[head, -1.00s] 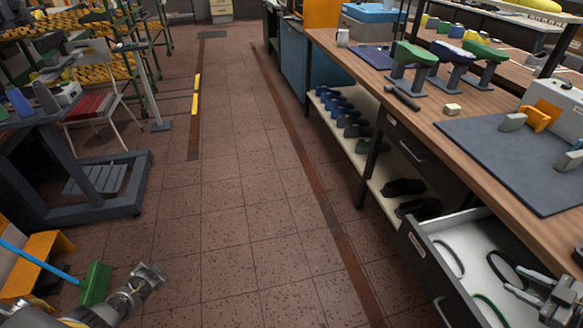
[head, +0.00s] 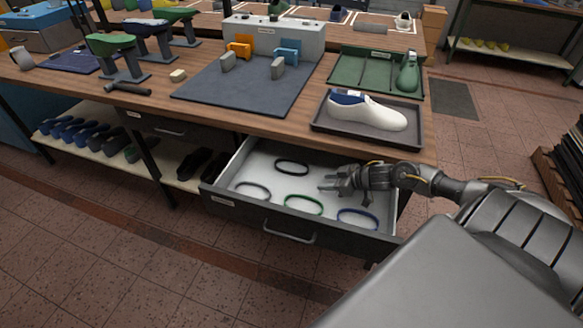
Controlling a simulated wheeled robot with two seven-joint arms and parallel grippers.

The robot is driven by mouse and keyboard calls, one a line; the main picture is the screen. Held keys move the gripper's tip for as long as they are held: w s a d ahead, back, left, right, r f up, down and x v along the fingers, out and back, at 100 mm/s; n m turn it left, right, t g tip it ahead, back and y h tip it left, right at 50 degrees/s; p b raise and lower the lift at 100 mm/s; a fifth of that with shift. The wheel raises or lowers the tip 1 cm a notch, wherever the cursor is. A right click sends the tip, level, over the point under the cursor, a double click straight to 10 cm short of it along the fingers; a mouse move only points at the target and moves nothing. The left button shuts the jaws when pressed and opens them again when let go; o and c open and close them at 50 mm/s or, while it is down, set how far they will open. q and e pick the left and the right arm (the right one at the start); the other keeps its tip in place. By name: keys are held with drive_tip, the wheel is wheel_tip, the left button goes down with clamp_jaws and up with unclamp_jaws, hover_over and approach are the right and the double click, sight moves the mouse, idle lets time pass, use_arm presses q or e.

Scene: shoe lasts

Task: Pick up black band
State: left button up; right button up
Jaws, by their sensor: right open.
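The black band (head: 292,174) is a dark oval loop lying flat on the white floor of the open drawer (head: 250,212), towards the back and left of its middle. My right gripper (head: 323,183) reaches into the drawer from the right. It is open and empty, with its fingers pointing left. Its tips are to the right of the black band and a little nearer to the drawer front, apart from it in the picture. The exact height of the gripper above the drawer floor is hard to tell. My left gripper is not in view.
A grey band (head: 253,183), a green band (head: 303,213) and a blue band (head: 357,226) also lie in the drawer. The workbench (head: 300,130) overhangs behind it, with a tray (head: 330,134) holding a white shoe (head: 365,113) and a dark mat (head: 235,95).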

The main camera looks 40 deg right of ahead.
approach(289, 171)
drive_tip(key=w+f, duration=0.2)
drive_tip(key=shift+w+a+f, duration=0.1)
drive_tip(key=shift+a+f, duration=0.2)
drive_tip(key=shift+f, duration=0.05)
drive_tip(key=shift+w+r+x, duration=0.1)
drive_tip(key=shift+r+x, duration=0.05)
drive_tip(key=shift+x, duration=0.65)
drive_tip(key=shift+w+r+x, duration=0.1)
drive_tip(key=shift+r+x, duration=0.05)
drive_tip(key=shift+x, duration=0.6)
drive_tip(key=shift+w+r+x, duration=0.1)
drive_tip(key=shift+r+x, duration=0.05)
drive_tip(key=shift+x, duration=0.65)
drive_tip(key=shift+a, duration=0.15)
drive_tip(key=shift+s, duration=0.1)
clamp_jaws()
